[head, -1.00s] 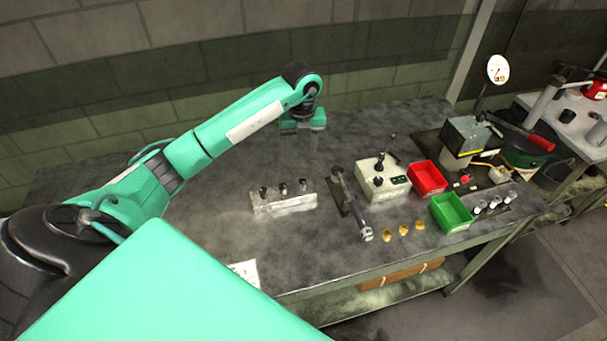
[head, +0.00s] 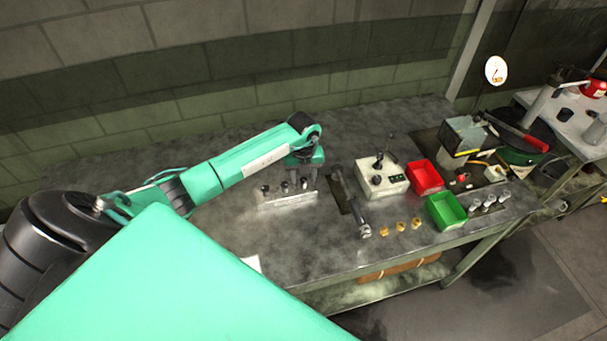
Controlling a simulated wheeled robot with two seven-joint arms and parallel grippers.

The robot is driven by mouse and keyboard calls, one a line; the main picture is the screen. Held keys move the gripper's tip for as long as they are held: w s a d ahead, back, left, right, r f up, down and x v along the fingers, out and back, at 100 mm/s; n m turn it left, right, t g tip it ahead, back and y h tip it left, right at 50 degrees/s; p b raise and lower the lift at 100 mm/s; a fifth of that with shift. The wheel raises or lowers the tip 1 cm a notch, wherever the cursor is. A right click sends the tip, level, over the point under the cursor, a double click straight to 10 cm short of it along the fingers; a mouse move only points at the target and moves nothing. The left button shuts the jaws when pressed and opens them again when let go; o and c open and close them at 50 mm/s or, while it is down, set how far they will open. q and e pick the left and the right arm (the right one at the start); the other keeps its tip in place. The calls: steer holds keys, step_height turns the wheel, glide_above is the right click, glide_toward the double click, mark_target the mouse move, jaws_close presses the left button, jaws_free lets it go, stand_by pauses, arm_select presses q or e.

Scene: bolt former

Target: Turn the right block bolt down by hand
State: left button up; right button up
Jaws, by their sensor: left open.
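A pale metal block (head: 288,200) lies on the bench with three dark-topped bolts standing in a row on it. The right block bolt (head: 304,184) is at the block's right end and stands upright. My left gripper (head: 304,174) is open, pointing down, directly over the right end of the block. Its fingertips are close to the right bolt's head. Whether they are around it or just above or behind it, I cannot tell. My right gripper is out of view.
Right of the block are a lever tool (head: 351,203), a control box (head: 382,180), a red bin (head: 425,178) and a green bin (head: 447,212). Several brass pieces (head: 400,226) lie near the front edge. The bench left of the block is clear.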

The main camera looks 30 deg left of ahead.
arm_select(q)
steer(key=shift+c, duration=0.4)
